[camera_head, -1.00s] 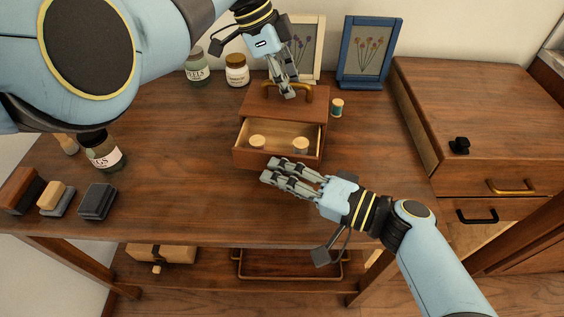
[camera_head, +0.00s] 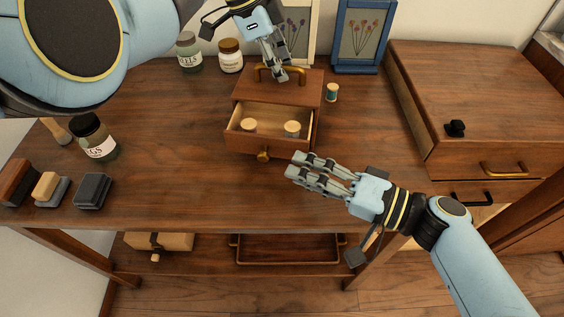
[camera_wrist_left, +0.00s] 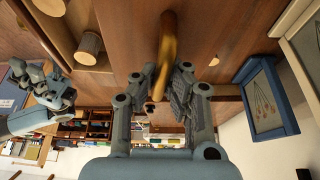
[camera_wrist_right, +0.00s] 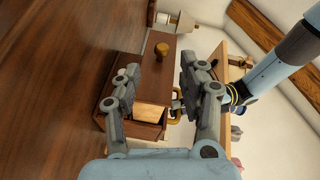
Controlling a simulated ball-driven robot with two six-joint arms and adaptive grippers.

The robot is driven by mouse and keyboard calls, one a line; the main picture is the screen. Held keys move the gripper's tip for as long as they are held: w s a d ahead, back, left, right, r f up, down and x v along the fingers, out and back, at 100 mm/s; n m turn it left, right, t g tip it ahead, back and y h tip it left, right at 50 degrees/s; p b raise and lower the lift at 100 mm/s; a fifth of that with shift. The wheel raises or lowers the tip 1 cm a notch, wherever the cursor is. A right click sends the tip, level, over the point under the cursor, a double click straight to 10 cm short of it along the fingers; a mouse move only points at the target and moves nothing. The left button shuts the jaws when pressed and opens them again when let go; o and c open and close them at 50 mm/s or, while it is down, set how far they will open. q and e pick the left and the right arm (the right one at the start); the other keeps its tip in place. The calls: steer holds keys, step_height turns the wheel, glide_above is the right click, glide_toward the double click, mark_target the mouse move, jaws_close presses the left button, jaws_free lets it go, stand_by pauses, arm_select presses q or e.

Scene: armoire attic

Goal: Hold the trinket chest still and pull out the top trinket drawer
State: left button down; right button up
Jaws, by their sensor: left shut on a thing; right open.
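The trinket chest (camera_head: 281,87) is a small wooden box on the table with a brass handle on its top. Its top trinket drawer (camera_head: 269,145) stands pulled out toward the front, with a round brass knob (camera_head: 263,155) and two pale-topped spools (camera_head: 291,129) inside. My left gripper (camera_head: 280,75) is shut on the brass top handle (camera_wrist_left: 166,45), which shows between its fingers in the left wrist view. My right gripper (camera_head: 293,166) is open and empty, in front and to the right of the drawer, apart from the knob. The right wrist view shows the knob (camera_wrist_right: 161,50) ahead between its fingers.
A teal thread spool (camera_head: 332,92) stands right of the chest. Jars (camera_head: 230,56) and picture frames (camera_head: 358,38) stand behind. Brushes and blocks (camera_head: 50,188) lie at the left. A larger cabinet (camera_head: 478,90) stands at right. The table front is clear.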

steer(key=v, duration=0.6)
steer(key=shift+d, duration=0.15)
arm_select(q)
steer(key=c, duration=1.4)
jaws_free()
